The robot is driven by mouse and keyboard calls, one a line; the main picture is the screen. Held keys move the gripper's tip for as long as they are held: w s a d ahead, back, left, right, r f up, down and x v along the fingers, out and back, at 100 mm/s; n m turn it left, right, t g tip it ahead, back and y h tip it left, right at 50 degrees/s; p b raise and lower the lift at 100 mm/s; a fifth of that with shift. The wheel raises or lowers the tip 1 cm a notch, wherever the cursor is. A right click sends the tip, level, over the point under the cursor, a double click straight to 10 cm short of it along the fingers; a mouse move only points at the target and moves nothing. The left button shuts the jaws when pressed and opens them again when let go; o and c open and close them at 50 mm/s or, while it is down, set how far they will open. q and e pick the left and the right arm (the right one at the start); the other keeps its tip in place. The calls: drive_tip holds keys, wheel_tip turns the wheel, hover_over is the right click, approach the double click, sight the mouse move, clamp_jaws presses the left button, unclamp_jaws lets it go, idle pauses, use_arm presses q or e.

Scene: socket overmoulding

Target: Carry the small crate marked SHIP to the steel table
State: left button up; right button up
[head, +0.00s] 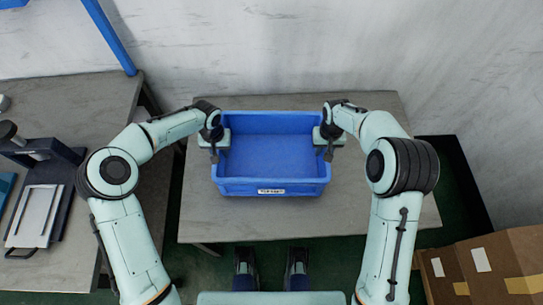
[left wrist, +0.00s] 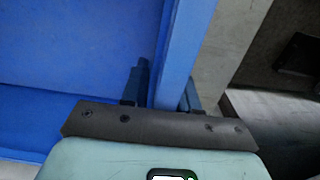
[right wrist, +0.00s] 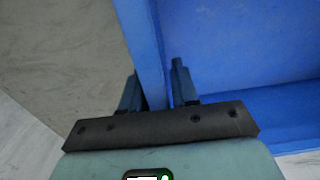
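A blue open-topped crate (head: 272,187) is over the middle of a grey table, level and empty inside. A white label (head: 271,192) is on its near face; its lettering is too small to read surely. My left gripper (head: 214,150) is at the crate's left wall, one finger inside and one outside, shut on the wall, as the left wrist view (left wrist: 168,90) shows. My right gripper (head: 329,147) is shut the same way on the right wall, seen in the right wrist view (right wrist: 157,90). Whether the crate's underside touches the table is hidden.
The grey table (head: 380,210) has bare surface around the crate. A second grey bench (head: 105,95) at left holds a dark fixture with a pale plate (head: 35,215). Cardboard boxes (head: 490,260) stand at lower right. A pale wall is close behind.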

use_arm(q)
clamp_jaws()
use_arm(e)
clamp_jaws()
use_arm(q)
drive_tip(key=shift+r, duration=0.15)
use_arm(e)
drive_tip(key=shift+r, duration=0.15)
